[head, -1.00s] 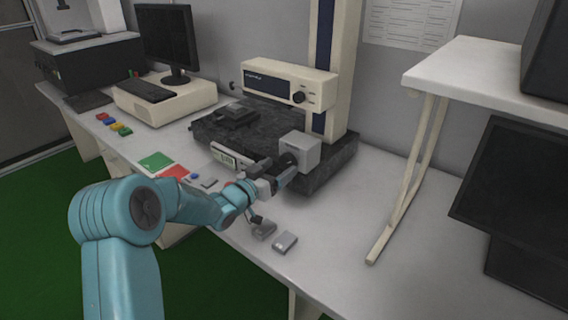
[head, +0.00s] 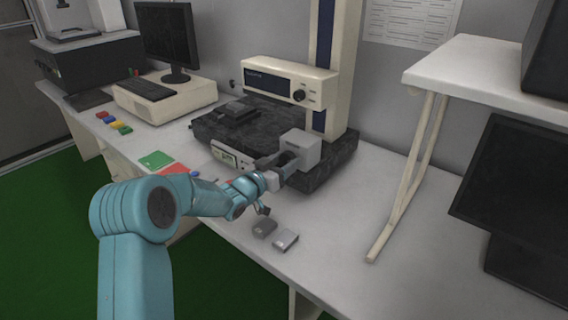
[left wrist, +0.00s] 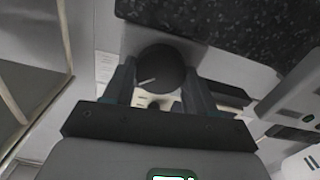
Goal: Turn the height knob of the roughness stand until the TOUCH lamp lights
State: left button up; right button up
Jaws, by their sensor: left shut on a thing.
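The roughness stand has a dark speckled base (head: 334,170) and a pale column (head: 347,75). A grey block (head: 303,148) at the base's front right carries the black round knob (left wrist: 162,70), which has a white pointer line. In the head view my left gripper (head: 278,163) is at the knob's face and hides most of it. In the left wrist view my left gripper (left wrist: 158,84) has one finger on each side of the knob and is shut on it. I cannot make out a lit TOUCH lamp. My right gripper is out of view.
A small display unit (head: 227,157) sits at the base's front. Two grey blocks (head: 264,227) (head: 286,240) lie on the bench below my wrist. A white shelf (head: 478,75) stands to the right. The bench between it and the stand is clear.

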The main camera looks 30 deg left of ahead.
pick_arm(q)
jog(key=shift+f+m+b, duration=0.2)
jog(key=shift+m+b, duration=0.2)
jog(key=shift+b, duration=0.3)
jog(key=m+b, duration=0.8)
jog(key=b, duration=0.2)
jog(key=shift+d+m, duration=0.1)
jog(key=shift+m, duration=0.2)
jog(key=shift+d+m+b, duration=0.1)
jog(key=shift+m+b, duration=3.4)
jog(key=shift+m, duration=1.5)
jog(key=o, duration=1.1)
jog(key=shift+c, duration=0.2)
jog(key=shift+s, duration=0.1)
